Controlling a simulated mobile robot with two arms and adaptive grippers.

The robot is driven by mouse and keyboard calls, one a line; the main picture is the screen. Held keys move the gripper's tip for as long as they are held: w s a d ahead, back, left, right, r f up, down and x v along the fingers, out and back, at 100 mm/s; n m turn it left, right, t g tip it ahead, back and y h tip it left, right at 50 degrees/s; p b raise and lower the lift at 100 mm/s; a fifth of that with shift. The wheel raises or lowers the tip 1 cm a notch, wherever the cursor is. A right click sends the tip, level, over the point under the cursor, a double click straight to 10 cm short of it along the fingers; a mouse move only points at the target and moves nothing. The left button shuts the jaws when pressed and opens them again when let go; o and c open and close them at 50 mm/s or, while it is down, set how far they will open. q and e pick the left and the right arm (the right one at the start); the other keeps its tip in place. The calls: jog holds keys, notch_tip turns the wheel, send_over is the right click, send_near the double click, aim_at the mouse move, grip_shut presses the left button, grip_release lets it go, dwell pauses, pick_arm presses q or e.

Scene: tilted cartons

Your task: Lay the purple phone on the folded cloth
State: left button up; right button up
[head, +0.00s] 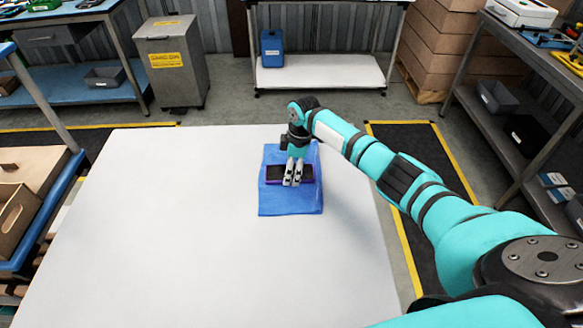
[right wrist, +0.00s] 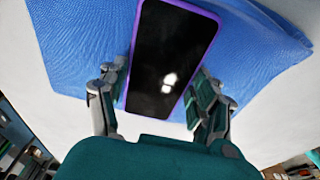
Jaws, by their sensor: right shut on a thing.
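The purple phone (head: 274,174) has a dark screen and a purple edge. It lies level over the blue folded cloth (head: 290,205), near the far middle of the white table. My right gripper (head: 292,182) points down and is shut on the phone, with one finger at each long side in the right wrist view (right wrist: 160,85). The phone (right wrist: 172,50) shows screen up there, with the cloth (right wrist: 75,45) beneath it. I cannot tell if the phone touches the cloth. My left gripper is not in view.
The white table (head: 150,240) is bare to the left and in front of the cloth. Open cardboard cartons (head: 28,165) stand on a blue rack at the left. A shelf with grey bins (head: 498,97) stands at the right, beyond the table.

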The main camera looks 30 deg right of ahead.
jog(key=shift+s+f+b, duration=0.3)
jog(key=shift+f+b, duration=0.1)
jog(key=shift+f, duration=0.25)
jog(key=o, duration=1.3)
jog(key=shift+f, duration=0.15)
jog(key=shift+w, duration=0.1)
jog(key=shift+r+p, duration=0.3)
jog(key=shift+r, duration=0.15)
jog(key=r, duration=0.4)
jog(key=d+r, duration=0.1)
jog(key=r, duration=0.7)
jog(key=shift+s+d+r+b, duration=0.25)
jog(key=shift+d+r+b, duration=0.05)
